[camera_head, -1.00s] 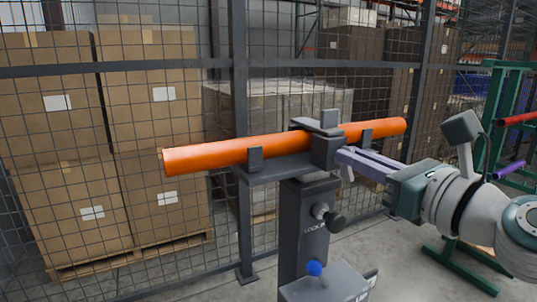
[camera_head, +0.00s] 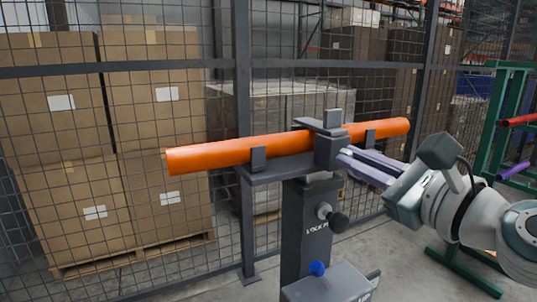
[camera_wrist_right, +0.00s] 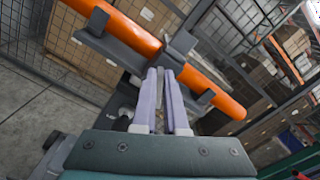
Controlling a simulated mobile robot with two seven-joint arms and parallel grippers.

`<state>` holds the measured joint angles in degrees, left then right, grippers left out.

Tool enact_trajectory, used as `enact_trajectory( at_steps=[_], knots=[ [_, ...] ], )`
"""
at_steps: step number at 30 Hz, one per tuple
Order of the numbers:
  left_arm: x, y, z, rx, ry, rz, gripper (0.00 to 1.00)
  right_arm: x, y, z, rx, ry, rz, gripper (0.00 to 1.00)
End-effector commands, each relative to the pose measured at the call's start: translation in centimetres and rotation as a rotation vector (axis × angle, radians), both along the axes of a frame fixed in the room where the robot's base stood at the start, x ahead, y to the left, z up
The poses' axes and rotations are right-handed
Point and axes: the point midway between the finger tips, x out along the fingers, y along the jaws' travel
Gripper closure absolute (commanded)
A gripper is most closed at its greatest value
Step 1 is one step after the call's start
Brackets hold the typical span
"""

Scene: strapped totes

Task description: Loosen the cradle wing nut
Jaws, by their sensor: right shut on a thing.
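An orange pipe (camera_head: 215,156) lies across a dark grey cradle (camera_head: 275,174) on top of a post (camera_head: 304,230). A dark clamp block (camera_head: 327,152) sits over the pipe near its middle, with an upright tab above. My right gripper (camera_head: 345,156) comes in from the right, its pale purple fingers reaching the clamp's right side. In the right wrist view the fingers (camera_wrist_right: 160,78) are shut on a small grey piece (camera_wrist_right: 159,88) between them, apparently the wing nut. Its shape is mostly hidden by the fingers. My left gripper is not in view.
A black knob (camera_head: 339,220) sticks out of the post below the clamp, and a blue knob (camera_head: 317,268) stands lower. A wire mesh fence (camera_head: 240,100) runs close behind, with stacked boxes (camera_head: 58,105) beyond. A green rack (camera_head: 497,120) stands at right.

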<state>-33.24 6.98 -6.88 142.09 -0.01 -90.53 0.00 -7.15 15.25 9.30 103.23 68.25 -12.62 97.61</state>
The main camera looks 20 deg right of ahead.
Motion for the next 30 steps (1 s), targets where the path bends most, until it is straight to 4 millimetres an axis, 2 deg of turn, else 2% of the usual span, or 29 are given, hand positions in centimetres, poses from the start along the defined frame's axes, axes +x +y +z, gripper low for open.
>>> enact_trajectory(
  at_steps=[1,30],
  knots=[
    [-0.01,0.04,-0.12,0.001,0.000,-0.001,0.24,-0.13,-0.14,-0.75,-0.046,0.012,-0.003,1.00],
    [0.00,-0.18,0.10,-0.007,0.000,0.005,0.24,-0.15,0.28,-1.55,-0.966,-0.062,-0.004,1.00]
  ],
)
